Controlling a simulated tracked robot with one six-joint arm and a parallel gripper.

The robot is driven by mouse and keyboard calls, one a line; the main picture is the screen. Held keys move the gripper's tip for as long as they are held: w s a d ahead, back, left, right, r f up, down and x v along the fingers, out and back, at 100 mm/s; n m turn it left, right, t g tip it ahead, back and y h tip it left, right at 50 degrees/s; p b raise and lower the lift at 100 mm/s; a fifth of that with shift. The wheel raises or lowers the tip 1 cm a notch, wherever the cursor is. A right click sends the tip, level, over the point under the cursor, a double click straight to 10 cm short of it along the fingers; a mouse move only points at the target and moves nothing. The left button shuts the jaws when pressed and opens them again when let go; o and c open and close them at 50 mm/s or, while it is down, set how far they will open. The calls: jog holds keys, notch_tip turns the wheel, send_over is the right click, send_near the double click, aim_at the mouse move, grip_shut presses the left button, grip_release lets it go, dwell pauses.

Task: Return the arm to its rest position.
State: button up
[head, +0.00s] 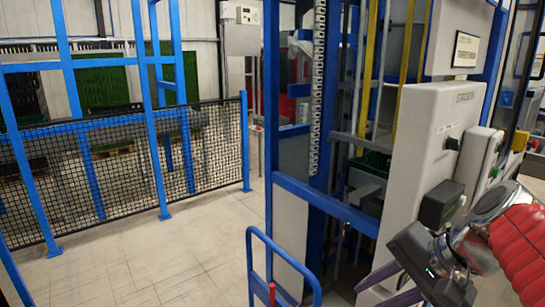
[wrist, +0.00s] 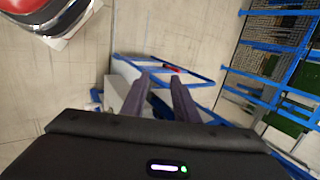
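My gripper (head: 368,297) is at the lower right of the head view, in front of the machine's grey control cabinet (head: 425,140). Its two dark purple fingers point down and to the left. In the wrist view, my gripper (wrist: 160,78) shows the same two fingers apart with nothing between them. Past the fingertips lie the floor and a blue frame. My red-sleeved arm enters at the right edge of the head view.
A blue-framed machine (head: 310,205) stands close ahead, with a green crate (head: 375,162) inside. A low blue handrail (head: 283,250) stands at its foot. A blue mesh fence (head: 110,170) runs along the left. The tiled floor (head: 165,255) between them is clear.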

jog(key=s+a+f+n+t+h, duration=0.1)
jog(key=s+a+f+n+h, duration=0.1)
jog(key=s+f+n+h, duration=0.3)
notch_tip(320, 180, down, 3)
jog(key=s+n, duration=0.2)
jog(key=n, duration=0.2)
jog(key=shift+a+n, duration=0.3)
jog(key=shift+n, duration=0.1)
jog(key=shift+c, duration=0.6)
dwell(1.0)
